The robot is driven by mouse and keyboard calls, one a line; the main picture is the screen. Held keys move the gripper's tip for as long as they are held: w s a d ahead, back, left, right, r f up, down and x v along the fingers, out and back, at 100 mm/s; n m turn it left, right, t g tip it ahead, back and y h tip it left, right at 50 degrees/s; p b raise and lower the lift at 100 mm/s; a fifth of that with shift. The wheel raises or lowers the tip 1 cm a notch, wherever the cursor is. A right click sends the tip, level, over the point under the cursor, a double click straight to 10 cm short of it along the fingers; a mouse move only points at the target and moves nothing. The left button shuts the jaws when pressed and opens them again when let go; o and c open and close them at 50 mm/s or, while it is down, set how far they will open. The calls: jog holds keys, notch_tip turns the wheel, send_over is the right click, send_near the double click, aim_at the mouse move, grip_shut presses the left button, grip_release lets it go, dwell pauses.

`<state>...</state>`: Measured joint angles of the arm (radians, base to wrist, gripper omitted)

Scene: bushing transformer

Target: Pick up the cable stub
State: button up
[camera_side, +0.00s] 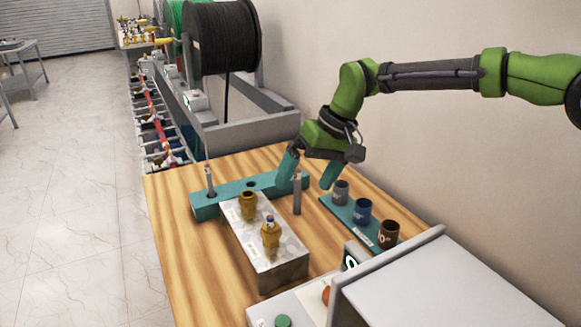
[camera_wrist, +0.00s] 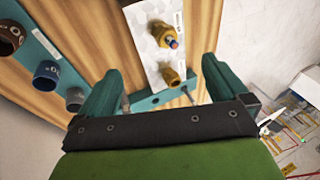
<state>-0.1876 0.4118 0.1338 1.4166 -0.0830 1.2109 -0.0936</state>
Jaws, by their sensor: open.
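Two thin grey upright rods look like cable stubs; I cannot tell for sure which one the task names. One rod (camera_side: 297,195) stands at the right end of a teal bar (camera_side: 235,192), and the other (camera_side: 210,181) stands at its left end. My gripper (camera_side: 305,184) is open and empty, pointing down above the bar's right end. Its left finger is close beside the nearer rod in the side view; contact is unclear. In the wrist view, my gripper (camera_wrist: 161,68) has a rod (camera_wrist: 125,102) beside its left finger and another rod (camera_wrist: 187,93) near its right finger.
A grey metal block (camera_side: 282,272) carries two brass fittings (camera_side: 270,238). A teal rack (camera_side: 345,216) holds grey, blue and brown cups at right. A white box (camera_side: 440,285) stands in front, and a black cable reel (camera_side: 224,38) is behind. The wooden table's left side is clear.

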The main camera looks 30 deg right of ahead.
jog(key=shift+d+r, duration=0.1)
jog(key=shift+r, duration=0.15)
jog(key=shift+c, duration=0.2)
jog(key=c, duration=1)
